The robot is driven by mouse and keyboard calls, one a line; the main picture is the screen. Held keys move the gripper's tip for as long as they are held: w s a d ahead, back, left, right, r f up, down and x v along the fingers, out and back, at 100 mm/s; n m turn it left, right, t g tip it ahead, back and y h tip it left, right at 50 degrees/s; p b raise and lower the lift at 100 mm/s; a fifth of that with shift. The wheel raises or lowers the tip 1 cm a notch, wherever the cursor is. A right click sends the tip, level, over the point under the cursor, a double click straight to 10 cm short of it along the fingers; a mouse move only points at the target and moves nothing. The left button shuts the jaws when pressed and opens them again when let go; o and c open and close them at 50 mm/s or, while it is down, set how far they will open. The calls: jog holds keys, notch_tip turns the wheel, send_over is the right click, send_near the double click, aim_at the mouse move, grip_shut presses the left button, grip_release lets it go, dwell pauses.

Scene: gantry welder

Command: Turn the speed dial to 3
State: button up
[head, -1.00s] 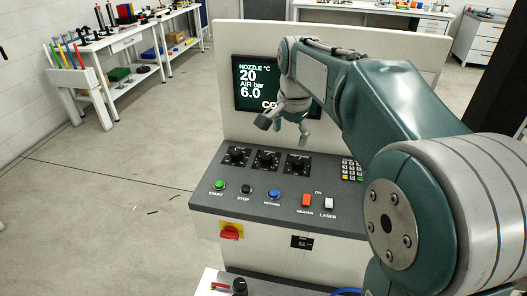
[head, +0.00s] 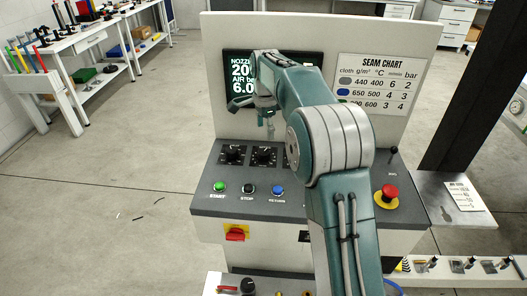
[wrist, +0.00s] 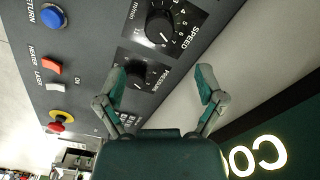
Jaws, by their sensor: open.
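The speed dial (wrist: 160,27) is a black round knob on a black numbered plate, marked SPEED, at the top of the wrist view. Its white pointer mark seems to face the 7 to 8 side. In the head view it is the middle dial (head: 264,155). My gripper (wrist: 160,78) is open and empty, its two fingers spread wide. The pressure dial (wrist: 142,75) shows between the fingers, beyond them. In the head view my gripper (head: 254,115) hangs above the panel, in front of the screen, apart from the dials.
A left dial (head: 232,153) stands beside the speed dial. Green start (head: 220,187), black stop (head: 249,188) and blue return (head: 278,191) buttons sit in front. A red emergency button (head: 390,191) is at right. The screen (head: 237,85) and seam chart (head: 383,82) stand behind.

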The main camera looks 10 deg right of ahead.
aim_at(264, 151)
jog(key=f, duration=0.7)
jog(key=shift+a+f, duration=0.15)
jog(key=shift+a, duration=0.2)
jog(key=shift+d+f, duration=0.1)
jog(key=shift+f, duration=0.5)
jog(key=shift+d, duration=0.1)
jog(key=c, duration=1.1)
